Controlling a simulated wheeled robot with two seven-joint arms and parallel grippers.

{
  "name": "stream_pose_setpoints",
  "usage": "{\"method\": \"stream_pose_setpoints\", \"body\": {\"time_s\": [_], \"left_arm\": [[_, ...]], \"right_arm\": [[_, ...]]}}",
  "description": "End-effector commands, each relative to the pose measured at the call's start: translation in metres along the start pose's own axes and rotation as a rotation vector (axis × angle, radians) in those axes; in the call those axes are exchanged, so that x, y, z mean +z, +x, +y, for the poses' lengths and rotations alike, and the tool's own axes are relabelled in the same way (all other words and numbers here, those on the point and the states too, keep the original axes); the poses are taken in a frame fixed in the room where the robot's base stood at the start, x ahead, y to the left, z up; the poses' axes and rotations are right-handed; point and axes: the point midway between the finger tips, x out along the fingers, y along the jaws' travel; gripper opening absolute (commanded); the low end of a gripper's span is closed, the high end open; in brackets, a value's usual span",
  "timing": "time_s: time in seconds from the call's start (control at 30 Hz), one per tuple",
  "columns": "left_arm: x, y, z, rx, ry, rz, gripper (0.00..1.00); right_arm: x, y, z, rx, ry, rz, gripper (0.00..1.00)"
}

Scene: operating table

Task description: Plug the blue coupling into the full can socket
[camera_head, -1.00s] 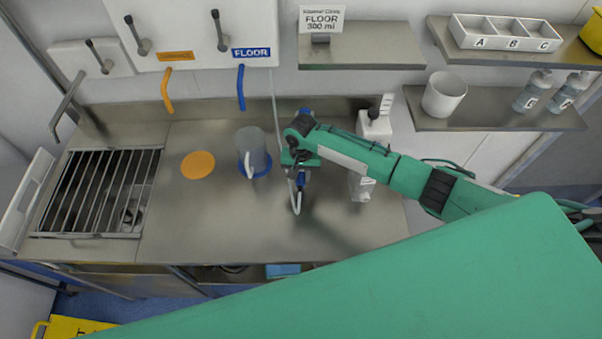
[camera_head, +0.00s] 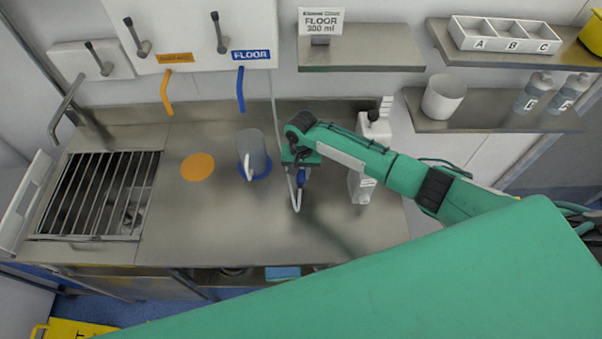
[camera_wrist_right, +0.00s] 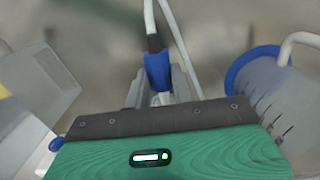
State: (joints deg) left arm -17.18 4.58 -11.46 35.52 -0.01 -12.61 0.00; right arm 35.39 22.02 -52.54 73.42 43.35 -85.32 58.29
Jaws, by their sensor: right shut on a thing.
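The blue coupling (camera_head: 301,178) hangs below my right gripper (camera_head: 298,164) in the head view, above the steel counter. In the right wrist view my right gripper (camera_wrist_right: 162,92) is shut on the blue coupling (camera_wrist_right: 157,70). A black collar and a white hose (camera_wrist_right: 149,14) run from its far end. A white container with a label (camera_head: 362,187) stands on the counter just right of the gripper. I cannot make out a can socket; whether this container carries it is unclear. My left gripper is not in view.
A clear jug (camera_head: 252,150) with a white handle stands on a blue disc left of the gripper. An orange disc (camera_head: 197,167) lies farther left, beside the sink grate (camera_head: 97,195). A shelf (camera_head: 490,110) with bottles is at right. The front middle counter is bare.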

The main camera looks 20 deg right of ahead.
Motion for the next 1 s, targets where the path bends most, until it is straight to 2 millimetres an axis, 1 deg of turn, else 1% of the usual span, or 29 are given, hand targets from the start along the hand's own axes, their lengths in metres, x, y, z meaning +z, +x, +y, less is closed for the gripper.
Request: {"method": "stream_pose_setpoints", "body": {"time_s": [0.5, 0.53, 0.63, 0.67, 0.9, 1.0], "left_arm": [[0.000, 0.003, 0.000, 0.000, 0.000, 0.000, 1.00], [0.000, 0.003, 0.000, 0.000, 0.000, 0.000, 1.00], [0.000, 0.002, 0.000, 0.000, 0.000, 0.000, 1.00], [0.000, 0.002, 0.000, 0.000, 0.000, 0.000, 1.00], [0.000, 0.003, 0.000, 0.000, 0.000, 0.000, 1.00], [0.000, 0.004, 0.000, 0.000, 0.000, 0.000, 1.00]], "right_arm": [[-0.014, -0.001, 0.000, 0.000, 0.000, 0.002, 0.00], [-0.014, -0.001, 0.000, 0.000, 0.000, 0.002, 0.28], [-0.014, -0.001, 0.000, 0.000, 0.000, 0.002, 0.48], [-0.014, -0.001, 0.000, 0.000, 0.000, 0.002, 0.50], [-0.013, -0.001, 0.000, 0.000, 0.000, 0.001, 0.50], [-0.013, -0.004, 0.000, -0.001, 0.000, 0.001, 0.50]]}}
